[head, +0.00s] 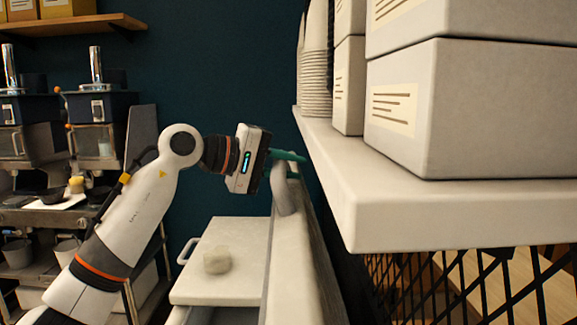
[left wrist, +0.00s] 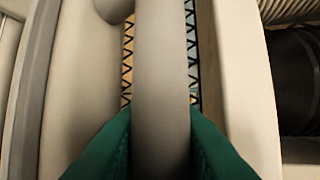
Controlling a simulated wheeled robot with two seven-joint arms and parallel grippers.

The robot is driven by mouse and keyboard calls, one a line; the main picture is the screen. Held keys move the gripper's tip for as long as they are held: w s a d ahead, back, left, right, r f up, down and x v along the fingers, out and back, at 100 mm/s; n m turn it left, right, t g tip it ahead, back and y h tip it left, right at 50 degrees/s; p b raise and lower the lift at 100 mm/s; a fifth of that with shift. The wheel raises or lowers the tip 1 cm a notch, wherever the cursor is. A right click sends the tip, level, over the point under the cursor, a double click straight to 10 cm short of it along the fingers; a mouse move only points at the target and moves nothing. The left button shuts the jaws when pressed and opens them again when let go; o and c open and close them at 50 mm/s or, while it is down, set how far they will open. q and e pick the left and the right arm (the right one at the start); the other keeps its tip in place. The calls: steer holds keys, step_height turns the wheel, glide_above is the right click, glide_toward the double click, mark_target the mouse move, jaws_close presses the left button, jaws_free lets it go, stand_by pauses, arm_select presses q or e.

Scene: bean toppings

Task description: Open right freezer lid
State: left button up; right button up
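The right freezer lid (head: 292,262) stands up steeply, nearly edge-on in the head view, with its curved grey handle (head: 283,192) near its top. My left gripper (head: 286,165) is at this handle with its teal fingers. In the left wrist view, the handle bar (left wrist: 161,70) runs between the two teal fingers (left wrist: 160,145), which lie close against both its sides. Another freezer lid (head: 245,240) lies flat to the left, with its own handle (head: 187,250). The freezer's inside is hidden. My right gripper is not in view.
A pale round lump (head: 217,261) sits on the flat lid. A white shelf (head: 400,205) with boxes (head: 500,110) and stacked cups (head: 316,60) juts in close on the right, above a black lattice (head: 470,285). Machines (head: 100,115) stand at the far left.

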arm_select(q)
steer(key=shift+a+f+b, duration=0.2)
steer(key=shift+b, duration=0.1)
jaws_close()
steer(key=a+f+h+b, duration=0.1)
steer(key=a+f+b, duration=0.1)
steer(key=a+b, duration=0.3)
steer(key=a, duration=0.3)
steer(key=shift+a+f+n+t, duration=0.3)
steer(key=shift+f, duration=0.1)
steer(key=o, duration=0.6)
jaws_free()
steer(key=shift+o, duration=0.2)
